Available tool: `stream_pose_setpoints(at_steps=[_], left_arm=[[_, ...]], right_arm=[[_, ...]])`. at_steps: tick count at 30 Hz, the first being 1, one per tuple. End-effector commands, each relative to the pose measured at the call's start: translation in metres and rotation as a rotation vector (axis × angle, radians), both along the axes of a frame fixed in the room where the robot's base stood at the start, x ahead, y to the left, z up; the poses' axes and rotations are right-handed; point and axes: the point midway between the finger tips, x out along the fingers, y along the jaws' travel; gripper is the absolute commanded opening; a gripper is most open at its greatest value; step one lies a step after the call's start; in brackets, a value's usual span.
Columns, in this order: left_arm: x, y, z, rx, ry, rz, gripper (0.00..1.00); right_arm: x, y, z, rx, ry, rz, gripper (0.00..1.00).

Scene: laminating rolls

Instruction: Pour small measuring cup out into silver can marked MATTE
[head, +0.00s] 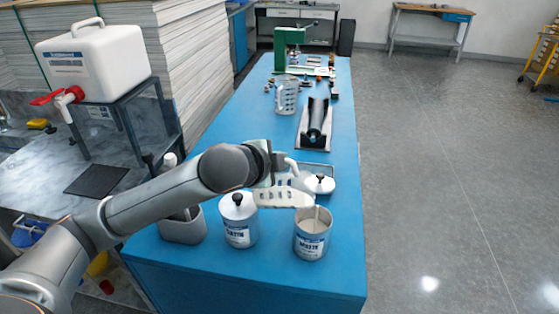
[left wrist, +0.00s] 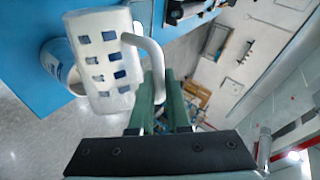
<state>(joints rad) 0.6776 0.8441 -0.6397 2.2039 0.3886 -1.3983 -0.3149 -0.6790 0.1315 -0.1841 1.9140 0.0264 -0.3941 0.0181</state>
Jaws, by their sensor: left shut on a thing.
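The small measuring cup (head: 285,198) is white with dark square marks and lies tipped almost flat, its mouth end to the right. My left gripper (head: 280,168) is shut on its handle. In the left wrist view, the cup (left wrist: 104,62) and its curved handle (left wrist: 152,62) show beside my green fingers. The open silver can (head: 312,242), whose label appears to read MATTE, stands upright below the cup's right end with pale material inside. A thin pale streak runs from the cup's mouth into the can. In the wrist view the cup partly hides the can (left wrist: 52,62). My right gripper is out of view.
A lidded can (head: 239,228), apparently marked SATIN, stands just left of the open one. A loose white lid (head: 320,185) with a black knob lies behind. A grey container (head: 182,230), a larger jug (head: 286,98) and a roller stand (head: 314,128) share the blue table (head: 290,275).

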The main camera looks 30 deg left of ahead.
Motion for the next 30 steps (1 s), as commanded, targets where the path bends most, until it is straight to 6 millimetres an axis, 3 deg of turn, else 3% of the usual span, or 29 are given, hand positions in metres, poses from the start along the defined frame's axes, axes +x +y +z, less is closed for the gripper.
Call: stream_pose_setpoints(at_steps=[15,30], left_arm=[[0.004,-0.016,0.012,0.13,0.025,0.002,0.0],[0.004,-0.017,0.012,0.14,0.029,0.004,0.0]], right_arm=[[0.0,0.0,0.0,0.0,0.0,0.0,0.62],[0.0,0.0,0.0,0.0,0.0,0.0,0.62]])
